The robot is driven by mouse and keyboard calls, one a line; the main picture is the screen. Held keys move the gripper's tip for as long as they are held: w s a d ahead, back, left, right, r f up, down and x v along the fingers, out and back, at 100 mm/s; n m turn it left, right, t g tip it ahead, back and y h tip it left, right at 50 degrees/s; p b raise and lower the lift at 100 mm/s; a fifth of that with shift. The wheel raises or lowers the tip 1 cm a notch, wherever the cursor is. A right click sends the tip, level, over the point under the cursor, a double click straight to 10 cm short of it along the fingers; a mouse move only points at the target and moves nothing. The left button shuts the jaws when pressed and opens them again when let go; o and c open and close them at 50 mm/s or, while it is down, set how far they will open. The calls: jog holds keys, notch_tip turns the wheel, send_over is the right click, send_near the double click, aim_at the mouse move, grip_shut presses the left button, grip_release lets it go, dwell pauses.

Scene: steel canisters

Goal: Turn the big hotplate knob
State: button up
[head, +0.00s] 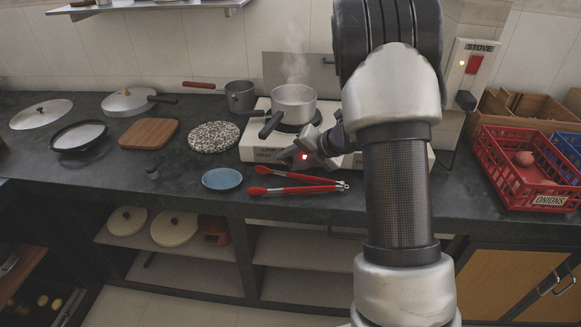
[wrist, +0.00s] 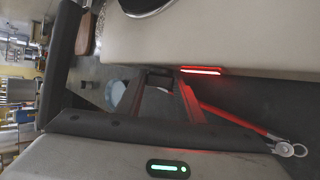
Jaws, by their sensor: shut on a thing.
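The white hotplate (head: 252,145) stands on the dark counter, with a steaming steel pot (head: 294,104) on its burner. In the wrist view the pale hotplate body (wrist: 240,35) fills the top right. My gripper (head: 286,157) is at the hotplate's front face, beside printed lettering. In the wrist view my gripper (wrist: 159,82) has its fingers closed around a small dark piece, which I take to be the big knob (wrist: 158,77). The knob is mostly hidden by the fingers, so its angle cannot be told. A red light glows close to the gripper.
Red tongs (head: 295,188) and a blue plate (head: 222,179) lie in front of the hotplate. A speckled round board (head: 214,137) and a saucepan (head: 240,96) are left of it. A red onion crate (head: 510,170) is at the right. A stove switch (head: 474,64) is on the wall.

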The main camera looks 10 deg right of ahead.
dwell(0.3)
jog(key=o, duration=1.1)
jog(key=shift+c, duration=0.2)
jog(key=p+v, duration=0.4)
jog(key=v, duration=1.3)
jog(key=shift+s+d, duration=0.25)
jog(key=shift+d, duration=0.15)
jog(key=shift+f, duration=0.15)
